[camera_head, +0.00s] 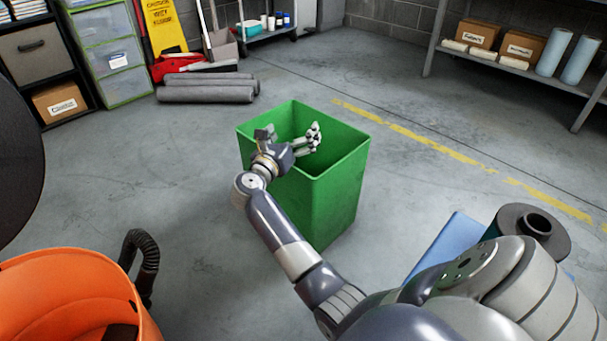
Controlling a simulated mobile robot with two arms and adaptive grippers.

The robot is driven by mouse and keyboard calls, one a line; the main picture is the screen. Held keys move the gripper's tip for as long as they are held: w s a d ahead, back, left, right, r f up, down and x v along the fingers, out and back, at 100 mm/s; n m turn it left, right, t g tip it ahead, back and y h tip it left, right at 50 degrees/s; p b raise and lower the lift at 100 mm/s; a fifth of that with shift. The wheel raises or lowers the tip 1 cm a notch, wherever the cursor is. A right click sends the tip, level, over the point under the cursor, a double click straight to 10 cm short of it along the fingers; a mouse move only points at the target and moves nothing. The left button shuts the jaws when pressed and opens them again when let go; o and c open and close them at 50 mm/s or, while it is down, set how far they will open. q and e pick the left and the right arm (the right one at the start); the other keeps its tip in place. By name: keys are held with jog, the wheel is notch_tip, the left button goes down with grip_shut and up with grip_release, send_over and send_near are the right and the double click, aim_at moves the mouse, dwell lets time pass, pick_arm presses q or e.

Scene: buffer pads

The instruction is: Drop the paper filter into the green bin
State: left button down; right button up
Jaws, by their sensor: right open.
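The green bin (330,200) stands open on the grey floor in the middle of the view. My right gripper (290,135) is over the bin's mouth, its fingers spread apart with nothing seen between them. My right arm comes in from the lower right and crosses the bin's near left side. I see no paper filter that I can name for sure; the bin's floor is hidden by its walls and my gripper. My left gripper is out of view.
An orange tub (75,290) with a black hose (143,260) is at lower left. A dark hollow roll (535,222) and a blue object (440,245) are at right, partly behind my arm. Grey rolls (205,92) lie at the back. A shelf (500,65) stands at upper right. Floor around the bin is clear.

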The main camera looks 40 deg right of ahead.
jog(key=v, duration=1)
jog(key=shift+s, duration=0.1)
